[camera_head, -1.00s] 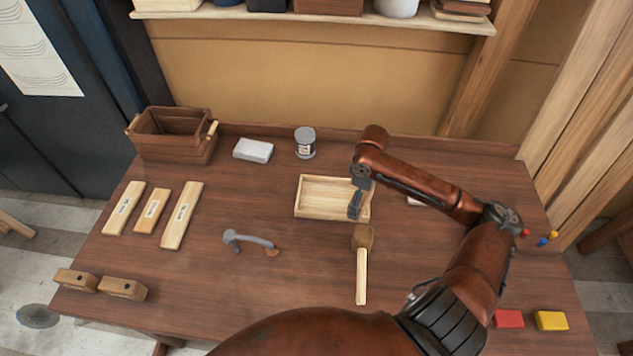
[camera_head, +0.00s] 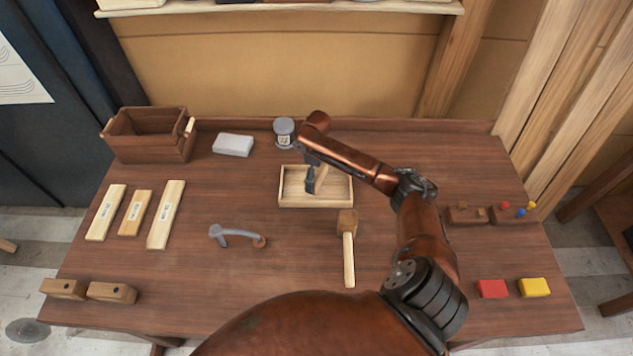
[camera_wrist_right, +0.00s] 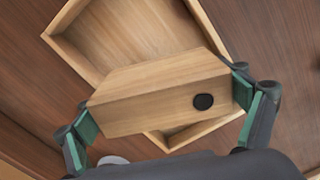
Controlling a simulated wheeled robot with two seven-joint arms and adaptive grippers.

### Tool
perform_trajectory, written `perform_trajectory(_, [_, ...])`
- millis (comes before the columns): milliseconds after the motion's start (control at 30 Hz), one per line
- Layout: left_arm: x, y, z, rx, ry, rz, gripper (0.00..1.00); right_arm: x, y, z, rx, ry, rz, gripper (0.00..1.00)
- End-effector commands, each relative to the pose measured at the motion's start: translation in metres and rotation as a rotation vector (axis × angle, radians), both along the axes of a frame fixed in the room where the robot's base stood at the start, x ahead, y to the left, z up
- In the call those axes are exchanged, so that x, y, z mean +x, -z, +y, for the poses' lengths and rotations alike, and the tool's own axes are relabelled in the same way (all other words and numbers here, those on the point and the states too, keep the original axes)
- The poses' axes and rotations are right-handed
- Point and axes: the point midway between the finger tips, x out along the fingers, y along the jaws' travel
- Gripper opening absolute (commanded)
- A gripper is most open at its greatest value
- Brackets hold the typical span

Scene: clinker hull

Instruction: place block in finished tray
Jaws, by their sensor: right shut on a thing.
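The pale wooden tray (camera_head: 340,204) sits at the back middle of the bench. It also shows in the wrist view (camera_wrist_right: 208,25), below the block. My right gripper (camera_head: 314,181) is over the tray. In the wrist view its green-padded fingers are shut on the ends of a wooden block (camera_wrist_right: 155,98) with a black round spot on its face. The block hangs over the tray; I cannot tell if it touches the tray floor. The visible tray floor is bare. Two similar blocks with dark spots (camera_head: 111,292) lie at the front left. My left gripper is not in view.
A mallet (camera_head: 348,255) lies in front of the tray, and a grey-handled tool (camera_head: 236,235) is left of it. A grey tin (camera_head: 284,131) stands behind the tray. Peg blocks (camera_head: 467,215) and red (camera_head: 492,289) and yellow (camera_head: 534,287) blocks are on the right.

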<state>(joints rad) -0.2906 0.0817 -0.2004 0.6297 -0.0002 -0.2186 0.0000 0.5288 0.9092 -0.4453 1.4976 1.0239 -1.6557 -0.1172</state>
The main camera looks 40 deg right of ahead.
Motion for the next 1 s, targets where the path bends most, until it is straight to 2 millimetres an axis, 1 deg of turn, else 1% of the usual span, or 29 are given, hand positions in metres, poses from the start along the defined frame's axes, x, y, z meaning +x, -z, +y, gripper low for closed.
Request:
perform_trajectory(100, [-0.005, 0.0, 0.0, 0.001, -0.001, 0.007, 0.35, 0.005, 0.008, 0.001, 0.0, -0.001, 0.001, 0.56])
perform_trajectory(300, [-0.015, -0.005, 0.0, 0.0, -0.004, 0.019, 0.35, 0.004, 0.034, 0.0, -0.001, 0.0, 0.0, 0.56])
perform_trajectory(467, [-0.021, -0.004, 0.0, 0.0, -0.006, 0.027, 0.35, 0.004, 0.035, 0.0, -0.002, -0.001, -0.001, 0.56])
perform_trajectory(667, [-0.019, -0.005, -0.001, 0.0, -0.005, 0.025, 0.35, 0.004, 0.038, 0.0, -0.001, 0.0, 0.0, 0.56])
perform_trajectory(700, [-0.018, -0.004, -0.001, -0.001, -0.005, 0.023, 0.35, 0.004, 0.038, 0.0, -0.001, 0.0, 0.0, 0.93])
perform_trajectory(767, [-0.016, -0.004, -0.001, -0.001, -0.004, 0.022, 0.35, 0.003, 0.038, 0.0, -0.001, 0.0, 0.0, 0.97])
perform_trajectory(1000, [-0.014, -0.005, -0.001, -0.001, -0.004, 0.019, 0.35, 0.004, 0.038, 0.0, -0.001, 0.0, 0.0, 0.97])
